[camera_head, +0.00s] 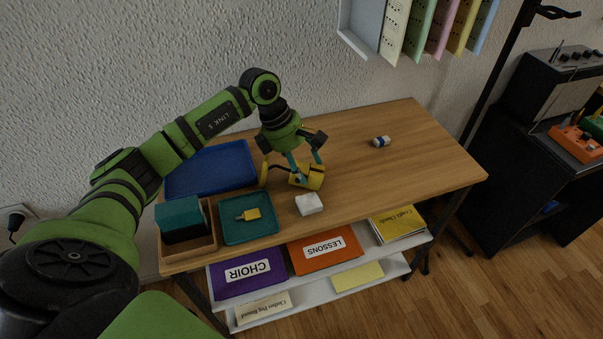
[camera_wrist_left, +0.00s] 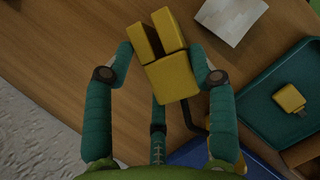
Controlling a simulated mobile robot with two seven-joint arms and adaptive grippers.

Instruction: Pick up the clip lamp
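The clip lamp has a yellow clip block (camera_head: 308,178) on the wooden desk, with a dark thin neck and a yellow round part to its left. My left gripper (camera_head: 305,160) points down over the clip, one finger on each side. In the left wrist view, the split yellow clip (camera_wrist_left: 168,72) sits between the two teal fingertips (camera_wrist_left: 161,58), very close to both. The fingers are spread; firm contact cannot be made out. Part of the neck shows below the clip, and the rest is hidden. My right gripper is not in view.
A small blue-white item (camera_head: 382,141) lies right. The desk's right side (camera_head: 430,165) is clear.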

